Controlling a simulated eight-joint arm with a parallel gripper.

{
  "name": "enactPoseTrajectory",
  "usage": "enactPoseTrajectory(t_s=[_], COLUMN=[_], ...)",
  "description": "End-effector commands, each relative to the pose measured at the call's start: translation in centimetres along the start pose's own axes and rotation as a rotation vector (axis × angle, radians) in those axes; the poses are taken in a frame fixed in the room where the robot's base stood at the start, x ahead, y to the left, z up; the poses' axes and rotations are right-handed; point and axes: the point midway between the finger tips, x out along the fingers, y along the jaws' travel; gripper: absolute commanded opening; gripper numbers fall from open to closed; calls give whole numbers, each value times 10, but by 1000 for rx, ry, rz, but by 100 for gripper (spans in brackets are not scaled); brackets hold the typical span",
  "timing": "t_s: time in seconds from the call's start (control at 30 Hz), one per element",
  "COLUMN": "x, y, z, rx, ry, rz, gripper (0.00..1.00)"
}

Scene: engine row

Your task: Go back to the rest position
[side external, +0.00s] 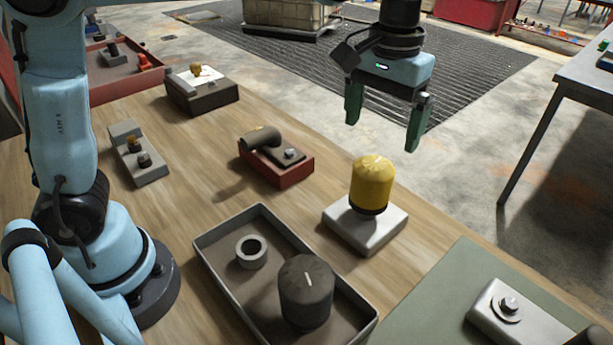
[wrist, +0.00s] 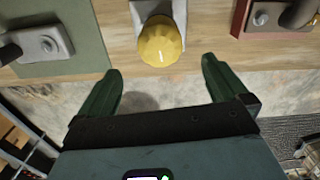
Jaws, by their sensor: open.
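My gripper (side external: 385,122) hangs high above the far edge of the wooden table in the side view, its two green fingers spread apart with nothing between them. In the wrist view my gripper (wrist: 160,85) also shows open and empty. A yellow ribbed knob (side external: 372,183) stands upright on a pale square base (side external: 348,232) on the table, below my gripper and apart from it. The yellow knob (wrist: 160,42) shows beyond the fingertips in the wrist view.
A grey tray (side external: 208,262) holds a dark knob (side external: 306,290) and a grey ring (side external: 251,251). A red block with a dark handle (side external: 276,158), a grey block (side external: 140,155) and a dark box (side external: 202,92) stand on the table. A green mat (side external: 440,290) lies front right.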

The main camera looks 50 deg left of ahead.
Motion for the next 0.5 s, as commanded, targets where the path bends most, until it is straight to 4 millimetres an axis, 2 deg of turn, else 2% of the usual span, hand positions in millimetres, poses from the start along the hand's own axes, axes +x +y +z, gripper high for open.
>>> enactPoseTrajectory(t_s=[0.1, 0.3, 0.37, 0.5], x=[-12, -21, -21, -20], y=[0, -3, -9, -34], z=[0, 1, 3, 11], rx=[0, 1, 3, 14], ry=[0, 8, 22, 93], rz=[0, 4, 11, 40], gripper=[100, 100, 100, 100])
